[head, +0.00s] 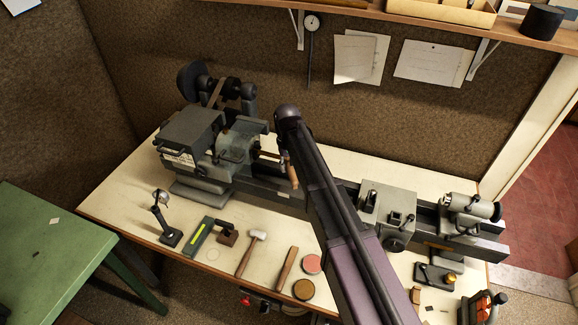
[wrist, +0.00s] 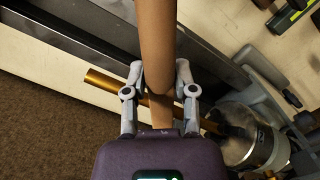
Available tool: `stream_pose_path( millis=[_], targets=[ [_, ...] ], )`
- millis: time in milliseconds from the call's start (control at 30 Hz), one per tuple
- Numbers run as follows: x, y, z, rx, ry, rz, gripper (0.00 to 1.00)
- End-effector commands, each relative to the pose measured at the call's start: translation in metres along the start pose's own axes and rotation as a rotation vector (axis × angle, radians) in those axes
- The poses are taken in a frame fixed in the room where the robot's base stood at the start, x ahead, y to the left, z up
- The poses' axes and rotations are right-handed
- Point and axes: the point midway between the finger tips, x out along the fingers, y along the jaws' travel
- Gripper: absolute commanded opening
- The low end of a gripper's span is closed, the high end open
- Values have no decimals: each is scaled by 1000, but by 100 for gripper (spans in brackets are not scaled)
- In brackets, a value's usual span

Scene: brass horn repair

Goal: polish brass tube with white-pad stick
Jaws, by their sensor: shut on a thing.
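In the wrist view, my gripper (wrist: 160,78) is shut on a brown wooden stick (wrist: 157,35), which stands lengthwise between its fingers. The stick also shows in the head view (head: 293,176), beside the lathe. The brass tube (wrist: 103,81) crosses behind the stick in the wrist view and runs to the lathe chuck (wrist: 255,148). A short bit of the tube shows in the head view (head: 269,154). I cannot tell whether stick and tube touch. No white pad is visible on the held stick. My arm hides part of the lathe bed in the head view.
The grey lathe (head: 240,165) spans the pale bench. In front lie a mallet (head: 250,252), a wooden stick (head: 286,270), a pink round tin (head: 312,264) and a brown one (head: 303,289). A magnifier stand (head: 166,220) stands left. A green table (head: 40,245) is far left.

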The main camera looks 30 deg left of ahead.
Motion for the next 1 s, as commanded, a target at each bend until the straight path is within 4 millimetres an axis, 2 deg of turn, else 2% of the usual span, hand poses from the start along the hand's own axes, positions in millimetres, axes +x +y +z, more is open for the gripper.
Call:
stream_pose_path(
  millis=[767, 1000],
  targets=[
    [2, -3, -2, -2, 0, -2, 0],
    [-2, -6, 2, -2, 0, -1, 0]
  ],
)
